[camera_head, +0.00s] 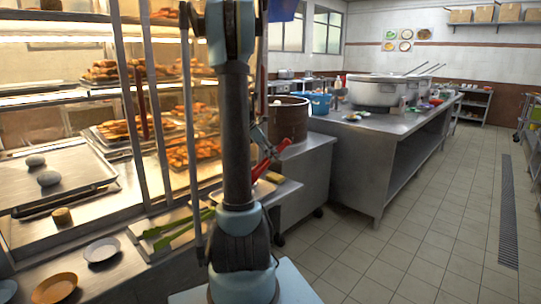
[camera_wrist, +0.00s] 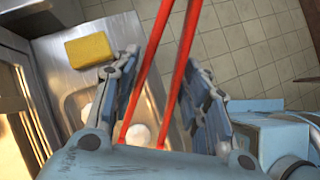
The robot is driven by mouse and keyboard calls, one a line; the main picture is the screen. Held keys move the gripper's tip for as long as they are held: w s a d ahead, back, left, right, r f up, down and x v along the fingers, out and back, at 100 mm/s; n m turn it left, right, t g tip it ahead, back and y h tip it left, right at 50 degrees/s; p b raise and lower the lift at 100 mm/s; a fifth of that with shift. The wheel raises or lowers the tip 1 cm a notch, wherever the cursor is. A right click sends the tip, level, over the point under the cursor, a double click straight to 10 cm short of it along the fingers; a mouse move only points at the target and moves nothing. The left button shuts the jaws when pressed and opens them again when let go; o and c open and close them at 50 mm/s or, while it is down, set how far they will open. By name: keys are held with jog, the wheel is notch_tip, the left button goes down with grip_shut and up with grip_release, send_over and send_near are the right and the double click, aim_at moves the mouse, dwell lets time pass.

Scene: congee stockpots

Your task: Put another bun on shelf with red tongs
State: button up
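My gripper (camera_head: 262,140) is in the middle of the head view, partly behind my own arm. In the wrist view its two fingers (camera_wrist: 165,90) stand apart, one on either side of the red tongs (camera_wrist: 146,70), and appear closed on them. The tongs (camera_head: 270,155) slant down left in the head view, over a metal tray (camera_head: 264,187). In the wrist view a white bun (camera_wrist: 140,134) lies below, between the tongs' lower ends; contact is unclear. Another white shape (camera_wrist: 86,112) is partly hidden. The lit shelf case (camera_head: 95,85) stands left with trays of food.
A yellow block (camera_wrist: 89,50) lies on the counter beside the tray. Green tongs (camera_head: 170,233) and small plates (camera_head: 102,249) are on the left counter. A brown pot (camera_head: 288,118) stands behind the gripper. A counter with a large stockpot (camera_head: 375,92) is right; the tiled floor is clear.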

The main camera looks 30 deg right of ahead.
jog(key=shift+f, duration=0.25)
jog(key=shift+f, duration=0.2)
jog(key=shift+f, duration=2.4)
jog(key=shift+f, duration=0.15)
jog(key=shift+c, duration=0.2)
